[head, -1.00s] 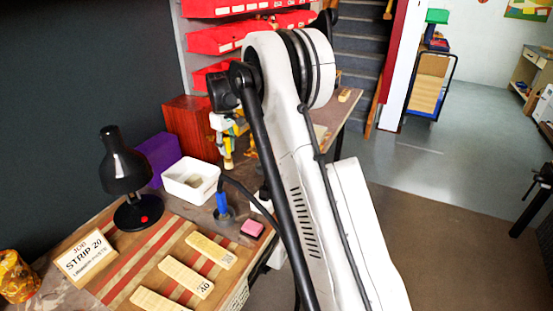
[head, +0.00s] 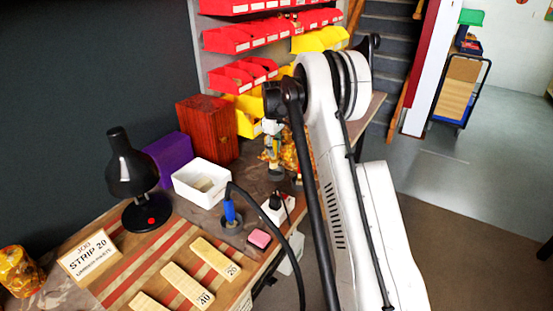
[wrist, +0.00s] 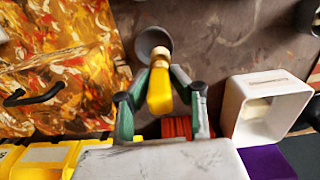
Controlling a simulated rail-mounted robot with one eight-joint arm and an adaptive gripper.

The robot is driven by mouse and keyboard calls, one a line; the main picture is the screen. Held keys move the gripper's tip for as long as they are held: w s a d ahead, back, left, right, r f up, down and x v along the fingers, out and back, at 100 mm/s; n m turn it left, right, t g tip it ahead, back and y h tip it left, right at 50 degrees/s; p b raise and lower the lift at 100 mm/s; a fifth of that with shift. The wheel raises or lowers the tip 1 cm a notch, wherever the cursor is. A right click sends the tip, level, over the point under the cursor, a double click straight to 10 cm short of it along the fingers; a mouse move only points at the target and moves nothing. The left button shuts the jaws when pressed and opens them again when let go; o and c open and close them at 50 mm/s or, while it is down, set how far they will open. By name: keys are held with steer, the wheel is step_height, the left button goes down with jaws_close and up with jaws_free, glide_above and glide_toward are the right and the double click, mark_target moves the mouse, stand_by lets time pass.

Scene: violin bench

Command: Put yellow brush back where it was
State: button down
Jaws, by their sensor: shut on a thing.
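The yellow brush (wrist: 160,92) is between the two fingers of my gripper (wrist: 160,88) in the wrist view, and the gripper is shut on it. A pale wooden band (wrist: 160,58) shows at its far end. That end overlaps a round grey cup (wrist: 150,38) on the bench; I cannot tell whether it is inside or above it. In the head view my gripper (head: 271,146) is small and partly hidden by my arm, just above a dark round cup (head: 277,174).
A white tray (head: 200,183) stands left of the gripper, with a purple box (head: 168,157) and a reddish wooden box (head: 207,130) behind. An orange-patterned thing (head: 289,152) is close on the right. A blue-handled tool (head: 230,212) with a cable stands in front.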

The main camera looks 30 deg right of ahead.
mark_target(276, 157)
steer(key=shift+d+f, duration=0.35)
steer(key=shift+d, duration=0.3)
steer(key=shift+f, duration=2)
steer(key=shift+f, duration=0.2)
steer(key=c, duration=1.6)
jaws_free()
steer(key=shift+o, duration=0.3)
steer(key=shift+r, duration=0.15)
